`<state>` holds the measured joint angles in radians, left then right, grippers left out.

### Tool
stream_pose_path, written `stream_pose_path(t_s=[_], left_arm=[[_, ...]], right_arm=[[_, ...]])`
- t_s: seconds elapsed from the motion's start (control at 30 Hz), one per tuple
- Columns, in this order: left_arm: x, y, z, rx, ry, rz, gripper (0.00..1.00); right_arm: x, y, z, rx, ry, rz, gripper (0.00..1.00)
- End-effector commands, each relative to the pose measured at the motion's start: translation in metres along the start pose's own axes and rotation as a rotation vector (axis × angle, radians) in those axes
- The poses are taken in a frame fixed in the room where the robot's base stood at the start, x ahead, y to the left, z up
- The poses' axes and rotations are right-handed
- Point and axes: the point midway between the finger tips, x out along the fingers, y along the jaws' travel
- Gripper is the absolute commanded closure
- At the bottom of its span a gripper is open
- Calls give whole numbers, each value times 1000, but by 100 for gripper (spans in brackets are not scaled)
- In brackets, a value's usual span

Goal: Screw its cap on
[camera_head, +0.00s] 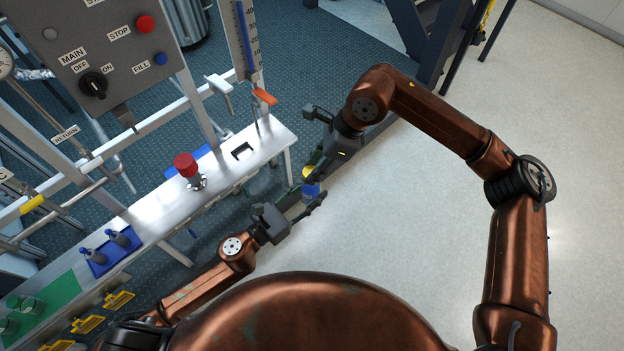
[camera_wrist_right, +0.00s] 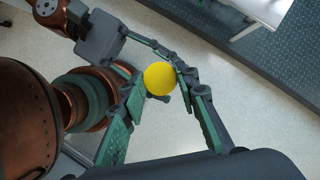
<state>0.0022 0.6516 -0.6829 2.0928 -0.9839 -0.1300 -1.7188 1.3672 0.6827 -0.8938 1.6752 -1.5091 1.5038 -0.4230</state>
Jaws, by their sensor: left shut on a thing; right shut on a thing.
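A yellow cap (camera_head: 308,172) sits at the top of a small container with a blue band (camera_head: 311,190), in mid-air beyond the bench's right end in the head view. My left gripper (camera_head: 309,205) is shut on the container from below left. My right gripper (camera_head: 317,174) is shut on the cap from above right. In the right wrist view the round yellow cap (camera_wrist_right: 160,78) lies between my right gripper's green-padded fingers (camera_wrist_right: 156,82) and hides most of the container. My left gripper (camera_wrist_right: 135,42) shows behind it. I cannot tell whether the cap is threaded on.
A white bench (camera_head: 150,222) runs along the left with a red-topped valve (camera_head: 186,166), a blue holder (camera_head: 110,250) and a green mat (camera_head: 48,305). A control panel (camera_head: 95,60) rises behind it. The floor to the right is clear.

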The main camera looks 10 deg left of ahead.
Motion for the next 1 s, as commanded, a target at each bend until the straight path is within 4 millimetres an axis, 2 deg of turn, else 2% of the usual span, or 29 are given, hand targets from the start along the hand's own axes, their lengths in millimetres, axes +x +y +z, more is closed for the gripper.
stream_pose_path(t_s=[0.33,0.7,1.0], left_arm=[[0,0,1,0,-1,0,100],[0,0,1,0,-1,0,100],[0,0,1,0,-1,0,100]], right_arm=[[1,0,0,0,1,1,81],[16,1,-7,0,1,2,81],[17,0,-7,0,1,1,81]])
